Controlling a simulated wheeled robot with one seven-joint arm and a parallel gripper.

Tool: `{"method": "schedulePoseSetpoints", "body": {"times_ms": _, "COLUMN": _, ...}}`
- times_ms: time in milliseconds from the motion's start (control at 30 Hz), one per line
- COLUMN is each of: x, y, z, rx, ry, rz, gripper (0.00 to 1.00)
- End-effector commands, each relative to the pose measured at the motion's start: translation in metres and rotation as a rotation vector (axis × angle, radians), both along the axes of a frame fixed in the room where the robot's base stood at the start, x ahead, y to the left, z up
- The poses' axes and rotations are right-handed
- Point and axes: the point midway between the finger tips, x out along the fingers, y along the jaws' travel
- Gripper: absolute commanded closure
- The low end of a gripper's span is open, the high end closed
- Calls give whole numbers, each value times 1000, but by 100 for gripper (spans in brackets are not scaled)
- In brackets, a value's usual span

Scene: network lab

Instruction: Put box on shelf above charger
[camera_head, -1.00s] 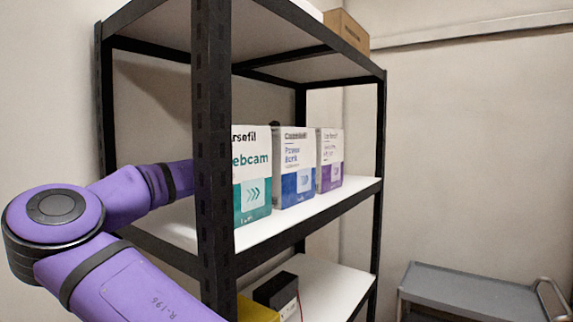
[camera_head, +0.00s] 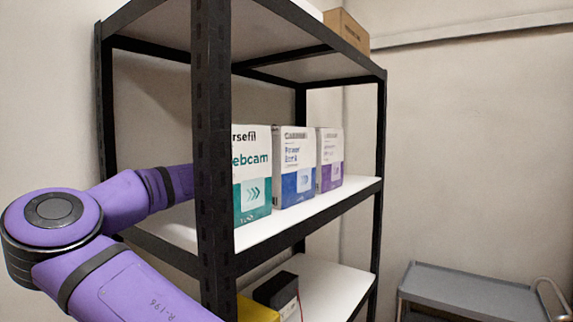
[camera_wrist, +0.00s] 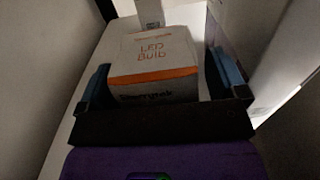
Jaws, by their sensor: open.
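A white LED bulb box (camera_wrist: 155,62) with an orange stripe stands on a white shelf in the wrist view. My gripper (camera_wrist: 162,85) is open, with one blue-padded finger on each side of the box. I cannot tell whether either finger touches it. In the head view my forearm reaches behind the near post at middle-shelf height, and the gripper and this box are hidden there. A black device (camera_head: 277,291), possibly the charger, sits on the lower shelf (camera_head: 335,283) beside a yellow item (camera_head: 257,309).
Webcam (camera_head: 252,178), power bank (camera_head: 294,168) and another box (camera_head: 329,160) line the middle shelf (camera_head: 300,214). The near black post (camera_head: 212,150) stands close to my arm. A brown box (camera_head: 346,32) is on top. A grey cart (camera_head: 470,287) stands right.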

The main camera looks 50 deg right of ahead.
Motion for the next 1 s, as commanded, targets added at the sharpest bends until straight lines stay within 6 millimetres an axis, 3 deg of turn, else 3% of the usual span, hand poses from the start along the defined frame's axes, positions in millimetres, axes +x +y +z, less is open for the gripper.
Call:
{"method": "schedulePoseSetpoints", "body": {"times_ms": 600, "x": -7, "y": 105, "z": -1, "rx": 0, "ry": 3, "rz": 2, "gripper": 9}}
{"method": "schedulePoseSetpoints", "body": {"times_ms": 1000, "x": -9, "y": 119, "z": -1, "rx": 1, "ry": 2, "rz": 0, "gripper": 9}}
